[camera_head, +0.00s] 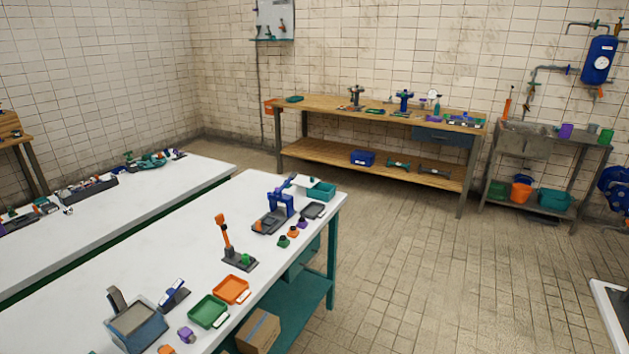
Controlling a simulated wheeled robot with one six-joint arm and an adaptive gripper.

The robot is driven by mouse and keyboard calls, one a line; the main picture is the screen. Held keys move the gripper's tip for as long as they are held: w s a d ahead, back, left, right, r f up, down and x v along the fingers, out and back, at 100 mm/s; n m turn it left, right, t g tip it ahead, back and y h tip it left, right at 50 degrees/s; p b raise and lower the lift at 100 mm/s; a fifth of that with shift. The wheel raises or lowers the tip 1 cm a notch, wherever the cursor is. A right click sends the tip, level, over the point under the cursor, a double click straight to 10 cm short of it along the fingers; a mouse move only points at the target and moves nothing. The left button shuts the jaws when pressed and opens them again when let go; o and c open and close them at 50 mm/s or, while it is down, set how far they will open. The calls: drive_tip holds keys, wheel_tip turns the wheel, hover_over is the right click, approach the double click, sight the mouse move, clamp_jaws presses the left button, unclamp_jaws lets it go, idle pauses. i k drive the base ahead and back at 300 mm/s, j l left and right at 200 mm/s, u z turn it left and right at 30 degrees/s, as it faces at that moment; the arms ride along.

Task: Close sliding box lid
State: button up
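No thing in view can be named for sure as the sliding box or its lid. A blue-grey box (137,325) with a flat grey top stands at the near left end of the white table; whether its top is a sliding lid, and whether it is open or shut, I cannot tell. A brown cardboard box (258,331) sits on the shelf under the same table. A small blue box (362,158) lies on the lower shelf of the wooden bench. My gripper is not in view.
The white table (165,250) carries a green tray (208,312), an orange tray (231,290), an orange lever (224,232), a blue press (280,208) and a teal bin (321,191). A wooden bench (330,104) and a sink stand (526,145) line the back wall. The tiled floor (440,280) is clear.

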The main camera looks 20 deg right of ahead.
sight(308, 182)
drive_tip(key=z, duration=0.25)
drive_tip(key=i+l, duration=0.6)
drive_tip(key=i, duration=0.2)
drive_tip(key=i+l, duration=0.6)
drive_tip(key=i, duration=0.15)
drive_tip(key=i+l, duration=0.55)
drive_tip(key=i, duration=0.25)
drive_tip(key=i+l, duration=0.6)
drive_tip(key=i, duration=0.2)
